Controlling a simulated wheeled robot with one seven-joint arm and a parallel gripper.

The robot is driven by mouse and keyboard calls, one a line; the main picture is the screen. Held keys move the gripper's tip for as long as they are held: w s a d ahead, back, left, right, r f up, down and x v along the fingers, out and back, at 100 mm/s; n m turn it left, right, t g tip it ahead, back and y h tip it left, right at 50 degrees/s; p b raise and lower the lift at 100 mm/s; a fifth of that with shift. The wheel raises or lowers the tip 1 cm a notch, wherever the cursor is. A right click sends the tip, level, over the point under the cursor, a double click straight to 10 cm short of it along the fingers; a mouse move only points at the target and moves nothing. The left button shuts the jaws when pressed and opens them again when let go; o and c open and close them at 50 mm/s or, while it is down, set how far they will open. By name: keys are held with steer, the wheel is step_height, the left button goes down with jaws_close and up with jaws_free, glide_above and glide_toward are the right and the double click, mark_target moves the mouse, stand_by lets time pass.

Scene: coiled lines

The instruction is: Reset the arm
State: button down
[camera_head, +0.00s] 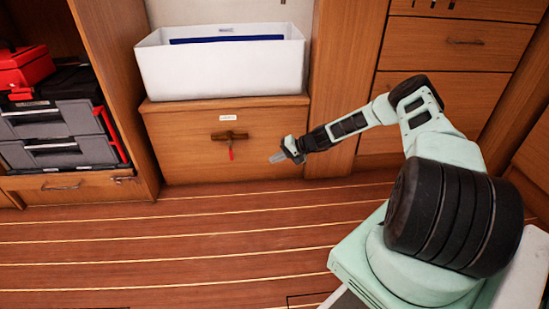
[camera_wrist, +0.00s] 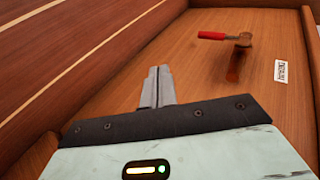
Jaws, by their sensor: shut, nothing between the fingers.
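My gripper (camera_head: 278,157) is at the end of my outstretched arm, above the floor and in front of the wooden cabinet door (camera_head: 190,160). In the wrist view my gripper (camera_wrist: 158,74) has its two grey fingers side by side, closed together and empty. A handle with a red tip (camera_head: 230,140) is on the cabinet door, to the left of my gripper and apart from it. In the wrist view the red-tipped handle (camera_wrist: 222,37) shows beyond the fingers, to the upper right.
A white bin (camera_head: 222,70) with something blue in it stands on top of the cabinet. Grey and black toolboxes (camera_head: 55,130) and a red case (camera_head: 25,68) fill a shelf at left. Drawers (camera_head: 455,45) stand at right. The striped wooden floor (camera_head: 150,240) is clear.

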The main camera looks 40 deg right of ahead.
stand_by(0.3)
steer(key=s+a+r+n+g+p, duration=0.3)
steer(key=s+a+r+n+g, duration=0.15)
steer(key=a+r, duration=0.9)
steer(key=s+a+r+n+g+p, duration=0.4)
steer(key=a+r, duration=0.6)
steer(key=a, duration=0.7)
steer(key=s+a+r+n+h+p, duration=0.2)
steer(key=s+a+r+n+h, duration=0.2)
steer(key=s+a+r, duration=0.65)
steer(key=s+d+r+n+h+p, duration=0.15)
steer(key=s+r, duration=0.35)
steer(key=s, duration=0.5)
steer(key=s+r+n+h+p, duration=0.15)
steer(key=s+r, duration=0.35)
steer(key=s, duration=0.5)
step_height(320, 180, up, 38)
steer(key=p, duration=3.8)
steer(key=shift+s+d+r, duration=0.15)
steer(key=shift+s+d, duration=0.1)
steer(key=shift+s, duration=0.05)
